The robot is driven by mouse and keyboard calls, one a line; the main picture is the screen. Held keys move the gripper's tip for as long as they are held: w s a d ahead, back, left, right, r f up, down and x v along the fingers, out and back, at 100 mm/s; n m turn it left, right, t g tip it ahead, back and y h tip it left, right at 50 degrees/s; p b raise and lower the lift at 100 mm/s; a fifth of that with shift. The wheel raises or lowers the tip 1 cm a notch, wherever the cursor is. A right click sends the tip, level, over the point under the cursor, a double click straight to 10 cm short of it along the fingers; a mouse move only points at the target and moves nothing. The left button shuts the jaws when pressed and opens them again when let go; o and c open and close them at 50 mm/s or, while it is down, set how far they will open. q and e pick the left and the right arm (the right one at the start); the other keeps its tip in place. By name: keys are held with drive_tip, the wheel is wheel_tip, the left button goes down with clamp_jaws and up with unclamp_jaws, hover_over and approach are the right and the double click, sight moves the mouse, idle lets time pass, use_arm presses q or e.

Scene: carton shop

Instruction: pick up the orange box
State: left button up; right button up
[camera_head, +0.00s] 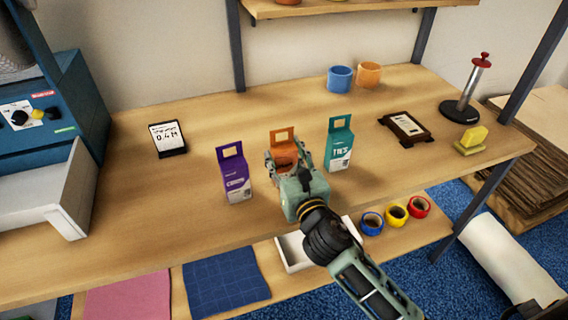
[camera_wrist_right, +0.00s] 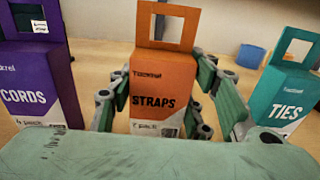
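The orange box (camera_head: 284,148), labelled STRAPS, stands upright on the table between two other boxes. It shows large in the right wrist view (camera_wrist_right: 162,88), with a hang-tab window on top. My right gripper (camera_head: 284,162) is in front of it in the head view and hides its lower part. In the right wrist view the fingers (camera_wrist_right: 165,105) are spread on either side of the box, with gaps visible beside it. The right gripper is open. My left gripper is not in view.
A purple CORDS box (camera_head: 235,172) stands close on the left and a teal TIES box (camera_head: 339,143) on the right. A black-framed sign (camera_head: 167,138), a dark wooden frame (camera_head: 405,128) and blue and orange cups (camera_head: 340,79) stand farther off. The front table area is clear.

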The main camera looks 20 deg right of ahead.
sight(284, 147)
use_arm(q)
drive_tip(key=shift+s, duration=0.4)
use_arm(e)
drive_tip(key=c, duration=0.6)
drive_tip(key=shift+r, duration=0.1)
drive_tip(key=shift+c, duration=0.2)
use_arm(q)
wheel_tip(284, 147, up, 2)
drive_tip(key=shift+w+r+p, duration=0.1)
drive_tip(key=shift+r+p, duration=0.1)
drive_tip(key=shift+p, duration=1.05)
use_arm(e)
wheel_tip(284, 147, up, 10)
drive_tip(key=shift+f, duration=0.1)
